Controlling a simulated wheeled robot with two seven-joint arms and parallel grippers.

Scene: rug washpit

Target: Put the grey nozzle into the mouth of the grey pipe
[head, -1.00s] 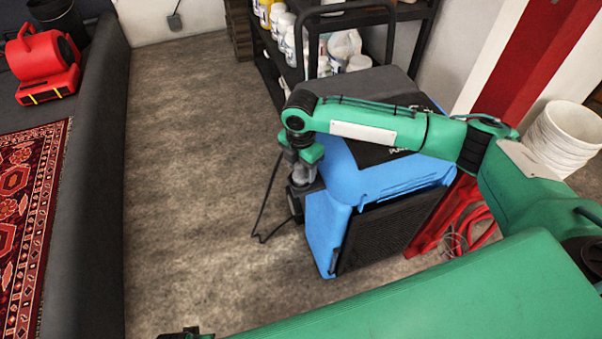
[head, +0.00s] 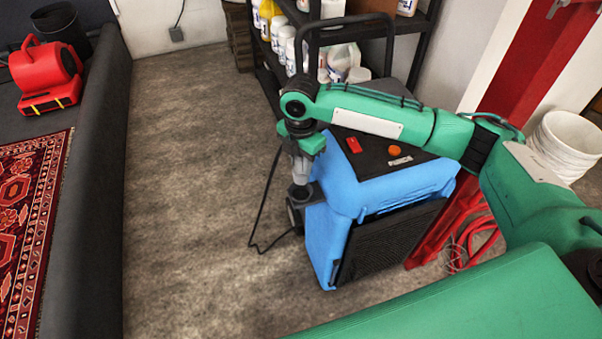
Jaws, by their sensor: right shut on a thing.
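My right gripper (head: 302,172) points down from the green arm, in front of the left side of the blue machine. It is shut on a small dark grey thing, which looks like the grey nozzle (head: 301,193); most of its shape is too small and dark to make out. I cannot make out the grey pipe or its mouth in this view. My left gripper is not in view.
The blue machine (head: 335,236) with a black top stands close by the right gripper. A black cable (head: 262,205) hangs to the floor. Shelves with bottles (head: 286,42) stand behind. White buckets (head: 566,145) are at right. The brown floor (head: 195,190) at left is clear.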

